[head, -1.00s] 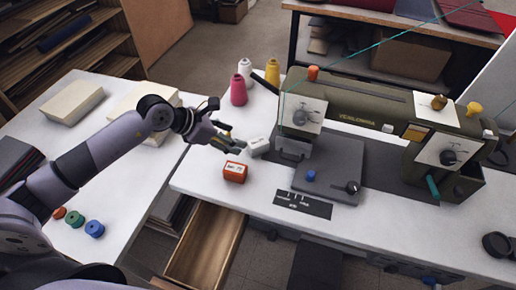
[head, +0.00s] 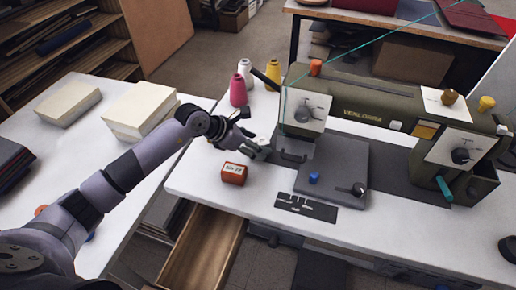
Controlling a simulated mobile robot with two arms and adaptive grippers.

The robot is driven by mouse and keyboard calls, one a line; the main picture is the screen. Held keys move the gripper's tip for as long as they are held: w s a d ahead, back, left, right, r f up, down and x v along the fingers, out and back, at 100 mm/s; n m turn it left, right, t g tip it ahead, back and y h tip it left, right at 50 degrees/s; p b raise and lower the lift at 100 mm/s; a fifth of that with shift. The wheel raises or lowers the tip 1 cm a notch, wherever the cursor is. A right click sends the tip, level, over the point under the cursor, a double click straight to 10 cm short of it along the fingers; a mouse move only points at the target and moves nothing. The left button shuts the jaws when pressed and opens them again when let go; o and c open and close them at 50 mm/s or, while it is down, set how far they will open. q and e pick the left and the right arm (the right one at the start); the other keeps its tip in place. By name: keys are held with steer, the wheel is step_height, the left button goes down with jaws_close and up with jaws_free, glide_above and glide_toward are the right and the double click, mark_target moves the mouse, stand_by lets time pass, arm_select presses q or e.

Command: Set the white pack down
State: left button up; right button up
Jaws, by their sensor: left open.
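A small white pack (head: 262,142) is at the left end of the sewing machine, on or just above the white table; it is mostly hidden by my fingers, so I cannot tell whether it touches the table. My left gripper (head: 258,150) is open with its fingers at the pack, close to the machine's metal end. My right gripper is out of view.
A red-orange box (head: 233,173) stands just in front of my left gripper. Pink (head: 238,91), white and yellow thread cones stand behind it. The olive sewing machine (head: 350,112) blocks the right side. An open drawer (head: 204,250) is below the table edge.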

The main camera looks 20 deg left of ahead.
arm_select(q)
steer(key=c, duration=1.3)
